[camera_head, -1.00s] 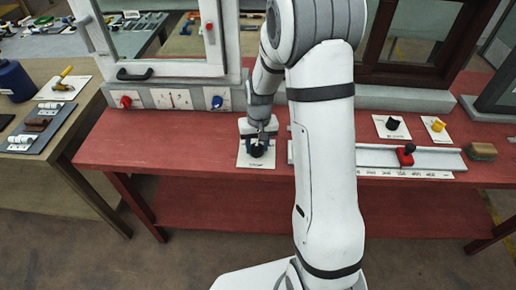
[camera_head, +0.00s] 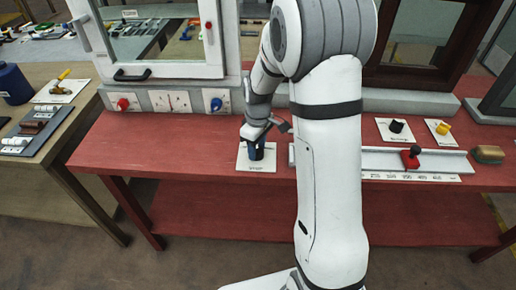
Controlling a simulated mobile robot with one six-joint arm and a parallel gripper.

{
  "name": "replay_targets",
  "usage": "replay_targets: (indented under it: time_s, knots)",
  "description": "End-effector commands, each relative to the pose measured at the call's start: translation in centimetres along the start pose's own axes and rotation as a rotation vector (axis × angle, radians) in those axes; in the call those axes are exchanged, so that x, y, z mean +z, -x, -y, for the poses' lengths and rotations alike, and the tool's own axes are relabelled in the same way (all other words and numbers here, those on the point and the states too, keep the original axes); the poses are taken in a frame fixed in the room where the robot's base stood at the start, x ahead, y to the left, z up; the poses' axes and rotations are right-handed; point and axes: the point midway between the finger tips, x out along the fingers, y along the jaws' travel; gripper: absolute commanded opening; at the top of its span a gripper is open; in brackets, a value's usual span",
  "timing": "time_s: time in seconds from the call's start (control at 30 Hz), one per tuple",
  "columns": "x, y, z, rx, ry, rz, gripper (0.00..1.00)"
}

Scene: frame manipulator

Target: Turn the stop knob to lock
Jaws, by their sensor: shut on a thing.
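A black knob (camera_head: 257,154) sits on a white plate (camera_head: 244,165) near the front edge of the red table, left of my arm. A short label on the plate's front edge is too small to read surely; I take this to be the stop knob. My gripper (camera_head: 256,151) points down over the plate and is shut on the knob, with its fingers around it. The gripper is turned, and its body and fingers hide most of the knob, so its exact angle cannot be told.
Right of my arm are a rail with a red knob (camera_head: 410,158), a black knob (camera_head: 396,126), a yellow knob (camera_head: 443,128) and a brown block (camera_head: 488,154). Behind stand a white window frame with red (camera_head: 123,104) and blue (camera_head: 216,104) knobs. The red table's left part (camera_head: 150,150) is clear.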

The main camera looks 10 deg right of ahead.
Motion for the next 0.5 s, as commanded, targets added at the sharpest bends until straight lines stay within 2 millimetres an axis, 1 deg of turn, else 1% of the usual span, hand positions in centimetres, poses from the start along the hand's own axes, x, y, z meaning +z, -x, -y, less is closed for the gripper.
replay_targets:
  time_s: [0.2, 0.5]
  knots:
    - [0.02, -0.04, 0.06, -0.002, 0.053, 0.004, 0.17]
    - [0.02, -0.02, 0.07, -0.002, 0.067, 0.004, 0.17]
